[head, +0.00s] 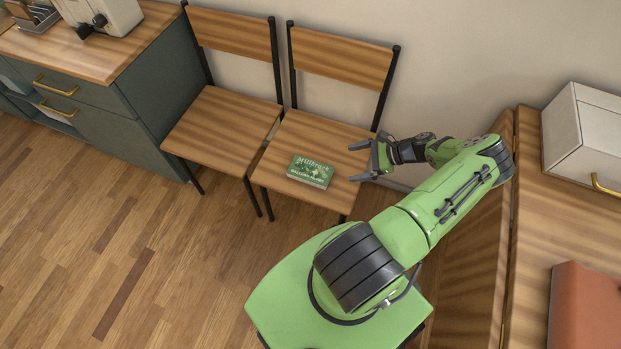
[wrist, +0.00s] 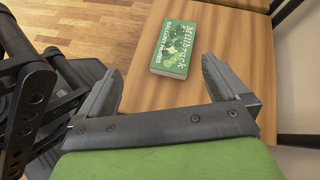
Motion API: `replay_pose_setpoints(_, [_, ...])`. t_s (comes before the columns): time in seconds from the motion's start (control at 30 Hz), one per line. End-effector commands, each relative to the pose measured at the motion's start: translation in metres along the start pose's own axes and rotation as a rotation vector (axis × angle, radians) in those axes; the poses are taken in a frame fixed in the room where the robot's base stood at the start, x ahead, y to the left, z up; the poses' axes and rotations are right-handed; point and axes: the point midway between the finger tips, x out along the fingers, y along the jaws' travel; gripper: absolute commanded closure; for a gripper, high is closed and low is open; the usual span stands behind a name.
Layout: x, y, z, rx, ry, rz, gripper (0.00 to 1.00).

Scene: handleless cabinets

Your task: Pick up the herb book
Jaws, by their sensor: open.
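The herb book (head: 311,171) is a small green book with pale lettering. It lies flat on the seat of the right-hand wooden chair (head: 290,138). In the wrist view the book (wrist: 176,48) lies beyond my fingertips, between their lines and apart from them. My gripper (head: 358,161) is to the right of the book, over the right side of the same seat, with its fingers pointing left. In the wrist view my gripper (wrist: 163,78) has its two fingers spread with nothing between them.
A second wooden chair (head: 210,130) stands close on the left. A dark green cabinet (head: 135,110) with a wooden top is further left. On the right is a wooden counter (head: 560,220) with a white box (head: 585,135) and an orange-brown object (head: 585,305). The floor at left is clear.

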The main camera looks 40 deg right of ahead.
Motion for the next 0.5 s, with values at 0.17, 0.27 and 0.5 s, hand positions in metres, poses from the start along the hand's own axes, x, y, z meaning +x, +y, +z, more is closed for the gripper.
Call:
replay_pose_setpoints(0.17, [0.023, 0.018, -0.070, 0.230, -0.137, -0.203, 0.00])
replay_pose_setpoints(0.27, [0.026, 0.021, -0.080, 0.276, -0.165, -0.246, 0.00])
replay_pose_setpoints(0.5, [0.071, 0.010, -0.073, 0.281, -0.171, -0.244, 0.00])
